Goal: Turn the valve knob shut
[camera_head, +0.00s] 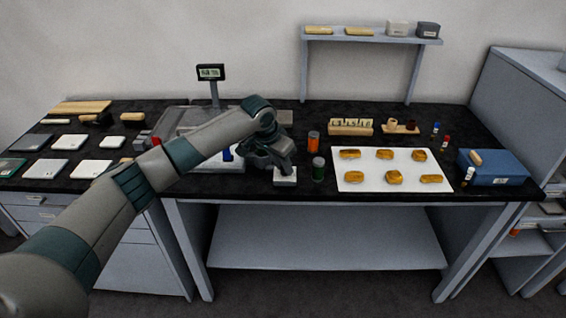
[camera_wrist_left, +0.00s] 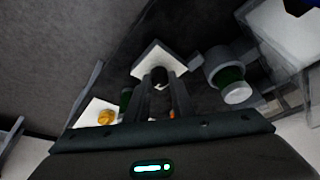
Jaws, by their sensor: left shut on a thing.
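The valve knob (camera_wrist_left: 158,76) is a small dark round piece on a white square block in the wrist view. The white block (camera_head: 285,180) stands near the front edge of the black worktop in the head view. My left gripper (camera_head: 281,166) is directly above the block, reaching down to it. In the wrist view its two fingers (camera_wrist_left: 163,90) are on either side of the knob and shut on it. In the head view the knob is hidden behind the gripper. The knob's turn angle cannot be told. My right gripper is in neither view.
A dark green jar (camera_head: 319,168) and an orange jar (camera_head: 313,141) stand close right of the block. A white sheet (camera_head: 380,187) with several gold pieces lies farther right. A grey tray (camera_head: 172,120) and a display post (camera_head: 213,92) stand behind my arm.

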